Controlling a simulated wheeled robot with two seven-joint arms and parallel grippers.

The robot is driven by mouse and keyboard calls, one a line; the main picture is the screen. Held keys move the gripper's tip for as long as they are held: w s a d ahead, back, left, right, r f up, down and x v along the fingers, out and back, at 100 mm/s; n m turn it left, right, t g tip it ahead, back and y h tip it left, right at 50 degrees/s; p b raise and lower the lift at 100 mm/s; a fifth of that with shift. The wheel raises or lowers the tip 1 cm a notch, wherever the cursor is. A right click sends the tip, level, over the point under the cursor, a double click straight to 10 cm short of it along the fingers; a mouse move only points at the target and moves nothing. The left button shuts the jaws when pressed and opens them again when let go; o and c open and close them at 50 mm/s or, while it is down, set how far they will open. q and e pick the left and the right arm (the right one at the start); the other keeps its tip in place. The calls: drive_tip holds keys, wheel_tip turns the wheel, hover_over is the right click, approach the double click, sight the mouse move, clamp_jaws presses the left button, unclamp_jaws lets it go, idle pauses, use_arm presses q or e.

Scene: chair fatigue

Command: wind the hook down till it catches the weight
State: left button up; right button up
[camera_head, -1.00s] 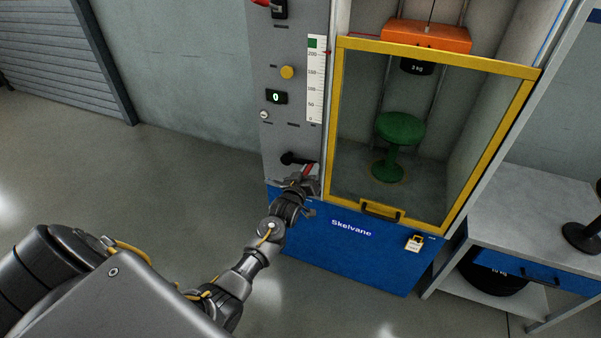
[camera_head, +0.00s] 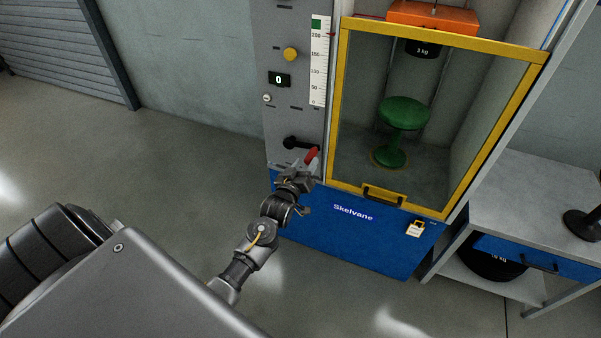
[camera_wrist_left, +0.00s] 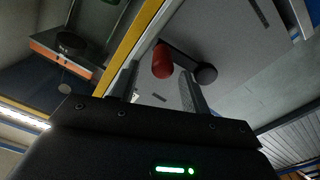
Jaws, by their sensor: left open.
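The crank on the grey panel has a black hub (camera_head: 290,143) and a red handle (camera_head: 311,157). My left gripper (camera_head: 301,176) is open just below the red handle. In the left wrist view the red handle (camera_wrist_left: 162,62) shows between the two spread fingers (camera_wrist_left: 158,88), with the black hub (camera_wrist_left: 206,74) to its right; no grip on it shows. The black 3 kg weight (camera_head: 422,48) is under the orange block (camera_head: 432,15), behind the yellow-framed guard. The hook cannot be made out. My right gripper is not in view.
A green stool (camera_head: 404,113) stands inside the guard (camera_head: 335,110). The panel has a display reading 0 (camera_head: 279,79), a yellow knob (camera_head: 291,54) and a scale (camera_head: 319,65). A grey bench (camera_head: 530,190) stands at right. Floor at left is clear.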

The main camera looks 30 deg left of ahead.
use_arm(q)
drive_tip(key=shift+s+d, duration=0.2)
drive_tip(key=shift+s, duration=0.95)
drive_tip(key=shift+s+d, duration=0.2)
drive_tip(key=shift+s, duration=0.95)
drive_tip(key=s+d+f+m+g+h, duration=0.1)
drive_tip(key=s+d+f+m+g, duration=0.2)
drive_tip(key=f, duration=0.8)
drive_tip(key=s+f+m+g+h, duration=0.15)
drive_tip(key=s+f, duration=0.35)
drive_tip(key=f, duration=0.5)
drive_tip(key=s+d+f+m+g, duration=0.2)
drive_tip(key=s+f+g, duration=0.2)
drive_tip(key=f, duration=0.7)
drive_tip(key=s+d+f+m+g, duration=0.1)
drive_tip(key=s+f+g, duration=0.1)
drive_tip(key=s+f, duration=0.5)
drive_tip(key=s+f+m+g, duration=0.1)
drive_tip(key=s+f+g, duration=0.1)
drive_tip(key=s+f, duration=0.5)
drive_tip(key=s+f+g, duration=0.1)
drive_tip(key=s+g, duration=0.1)
drive_tip(key=s, duration=1)
drive_tip(key=s+f+m+g, duration=0.1)
drive_tip(key=s+f+g, duration=0.1)
drive_tip(key=s, duration=0.9)
drive_tip(key=shift+s+f, duration=0.2)
drive_tip(key=shift+s, duration=0.2)
